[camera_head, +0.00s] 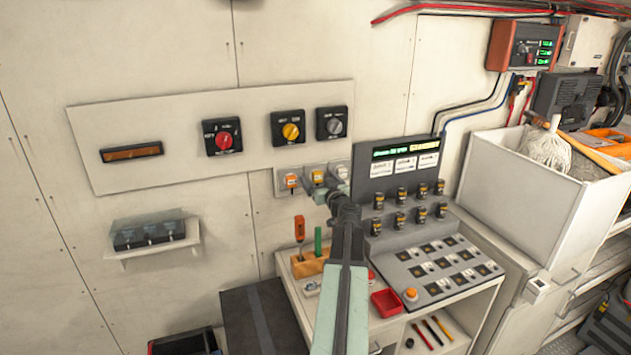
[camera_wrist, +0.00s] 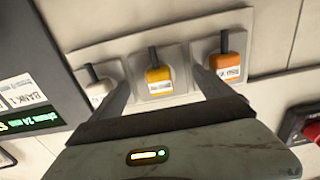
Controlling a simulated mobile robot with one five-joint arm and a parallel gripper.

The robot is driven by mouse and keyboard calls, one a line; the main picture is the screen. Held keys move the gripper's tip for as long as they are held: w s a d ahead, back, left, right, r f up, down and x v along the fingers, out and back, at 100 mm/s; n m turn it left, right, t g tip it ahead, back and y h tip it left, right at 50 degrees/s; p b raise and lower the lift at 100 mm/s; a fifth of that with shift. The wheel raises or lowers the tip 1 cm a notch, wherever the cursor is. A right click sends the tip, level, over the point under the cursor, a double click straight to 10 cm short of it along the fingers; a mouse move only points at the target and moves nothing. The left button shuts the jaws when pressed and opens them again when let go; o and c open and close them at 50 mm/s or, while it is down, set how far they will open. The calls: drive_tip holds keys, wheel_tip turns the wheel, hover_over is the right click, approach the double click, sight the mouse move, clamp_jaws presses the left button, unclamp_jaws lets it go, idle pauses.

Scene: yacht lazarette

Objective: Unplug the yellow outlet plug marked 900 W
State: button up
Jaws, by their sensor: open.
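Three plugs sit in a row of outlets on the wall. The yellow plug (camera_head: 317,175) is the middle one; it also shows in the wrist view (camera_wrist: 158,74), with a white label too small to read. An orange plug (camera_head: 291,181) is on its left in the head view and a white plug (camera_head: 342,172) on its right. The wrist view has this order reversed, with the orange plug (camera_wrist: 229,66) right and the white plug (camera_wrist: 99,91) left. My gripper (camera_wrist: 162,84) is open, its fingers either side of the yellow plug; contact cannot be told.
A console with a display (camera_head: 408,155) and several knobs stands close to the right of the outlets. Below, a wooden block (camera_head: 309,265) holds upright orange and green tools. Rotary switches (camera_head: 224,138) are on the panel above. A red tray (camera_head: 386,303) sits on the bench.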

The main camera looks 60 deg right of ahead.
idle(0.5)
clamp_jaws()
drive_tip(key=shift+s, duration=0.1)
drive_tip(key=v, duration=0.6)
idle(1.1)
